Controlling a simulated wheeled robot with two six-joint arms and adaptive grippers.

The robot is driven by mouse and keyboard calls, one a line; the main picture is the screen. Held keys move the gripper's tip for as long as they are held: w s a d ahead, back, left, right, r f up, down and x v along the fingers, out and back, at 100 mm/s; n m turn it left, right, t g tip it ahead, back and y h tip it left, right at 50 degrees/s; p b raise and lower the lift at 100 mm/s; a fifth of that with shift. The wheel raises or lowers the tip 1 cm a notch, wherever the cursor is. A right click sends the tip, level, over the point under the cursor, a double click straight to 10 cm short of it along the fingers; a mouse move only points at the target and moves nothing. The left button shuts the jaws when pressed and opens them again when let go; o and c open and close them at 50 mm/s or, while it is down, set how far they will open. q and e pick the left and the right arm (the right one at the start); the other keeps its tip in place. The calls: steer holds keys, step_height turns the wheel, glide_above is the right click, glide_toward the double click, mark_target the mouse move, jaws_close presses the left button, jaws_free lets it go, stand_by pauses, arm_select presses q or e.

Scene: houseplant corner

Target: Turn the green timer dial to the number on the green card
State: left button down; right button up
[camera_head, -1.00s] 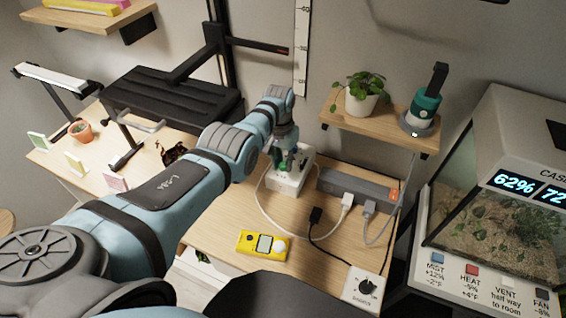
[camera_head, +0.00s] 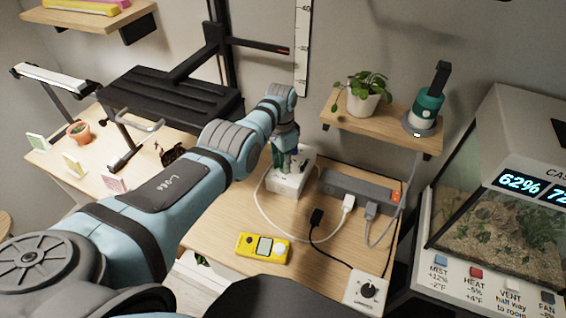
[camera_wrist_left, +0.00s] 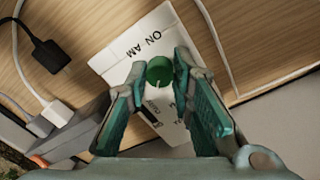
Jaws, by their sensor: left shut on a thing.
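The timer is a white box (camera_head: 286,186) on the wooden table, with print that includes "ON" and "AM" in the left wrist view (camera_wrist_left: 128,62). Its round green dial (camera_wrist_left: 159,71) sits between the fingertips of my left gripper (camera_wrist_left: 161,76), which is shut on it. In the head view my left gripper (camera_head: 284,163) points down at the timer and mostly hides the dial. The green card (camera_head: 37,142) stands at the far left of the table; its number is too small to read. My right gripper is not in view.
A grey power strip (camera_head: 355,190) with plugs and cables lies right of the timer. A yellow device (camera_head: 262,248) and a white knob box (camera_head: 366,288) lie nearer. A shelf with a plant (camera_head: 363,92) hangs behind. A terrarium (camera_head: 500,220) stands at right.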

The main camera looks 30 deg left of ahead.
arm_select(q)
steer(key=c, duration=1.4)
jaws_free()
steer(key=shift+w+d, duration=0.1)
step_height(320, 180, up, 12)
steer(key=shift+w+a, duration=0.15)
steer(key=shift+a, duration=0.05)
